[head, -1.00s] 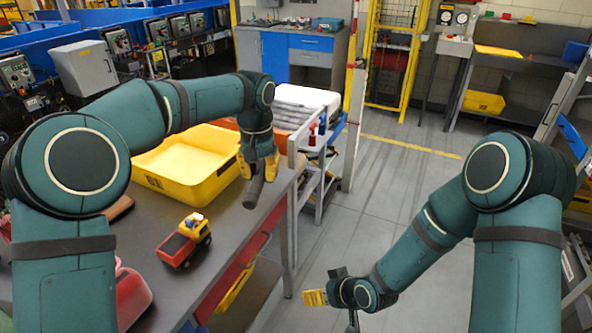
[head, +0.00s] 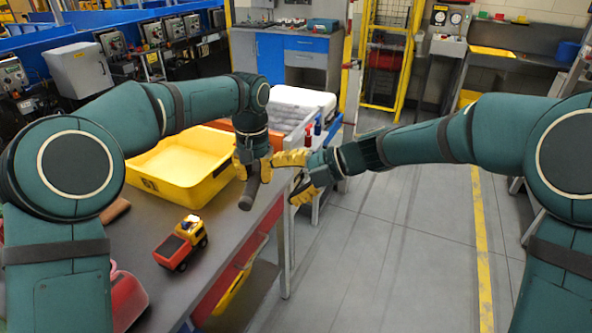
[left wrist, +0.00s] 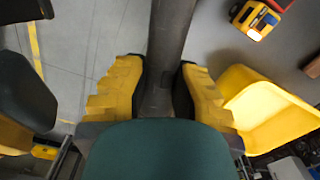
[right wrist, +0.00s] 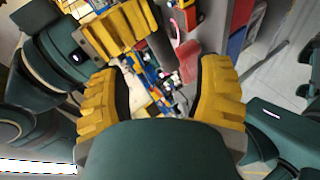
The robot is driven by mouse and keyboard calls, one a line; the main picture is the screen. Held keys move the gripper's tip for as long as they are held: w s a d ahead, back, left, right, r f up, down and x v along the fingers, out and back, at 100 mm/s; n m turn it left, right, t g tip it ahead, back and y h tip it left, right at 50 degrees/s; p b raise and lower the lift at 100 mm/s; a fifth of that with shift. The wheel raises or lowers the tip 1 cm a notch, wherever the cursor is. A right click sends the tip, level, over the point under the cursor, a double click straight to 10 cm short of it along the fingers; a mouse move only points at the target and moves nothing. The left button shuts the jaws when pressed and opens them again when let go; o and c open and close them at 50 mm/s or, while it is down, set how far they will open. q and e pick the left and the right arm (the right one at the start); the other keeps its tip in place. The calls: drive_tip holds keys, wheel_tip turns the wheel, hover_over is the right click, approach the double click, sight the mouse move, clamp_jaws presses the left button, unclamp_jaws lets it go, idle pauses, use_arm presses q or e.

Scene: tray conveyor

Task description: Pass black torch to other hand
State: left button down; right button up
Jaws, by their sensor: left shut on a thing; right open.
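I cannot tell whether the grippers touch.
A yellow bin (head: 150,186) stands on the grey table (head: 225,225) left of the torch. A red and yellow toy truck (head: 181,243) stands nearer me. Small red and blue bottles (head: 309,131) are on a cart behind the grippers. The floor to the right is clear.

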sight(255, 193)
drive_tip(key=a+f+n, duration=0.1)
drive_tip(key=a, duration=0.1)
drive_tip(key=a+f+n+h, duration=0.1)
drive_tip(key=a, duration=0.2)
drive_tip(key=a+f+n+g, duration=0.1)
drive_tip(key=a+f, duration=0.1)
drive_tip(key=a, duration=0.1)
drive_tip(key=shift+n+h, duration=0.3)
idle(0.3)
drive_tip(key=shift+f, duration=0.1)
clamp_jaws()
use_arm(q)
drive_tip(key=c, duration=0.9)
unclamp_jaws()
drive_tip(key=shift+r, duration=0.1)
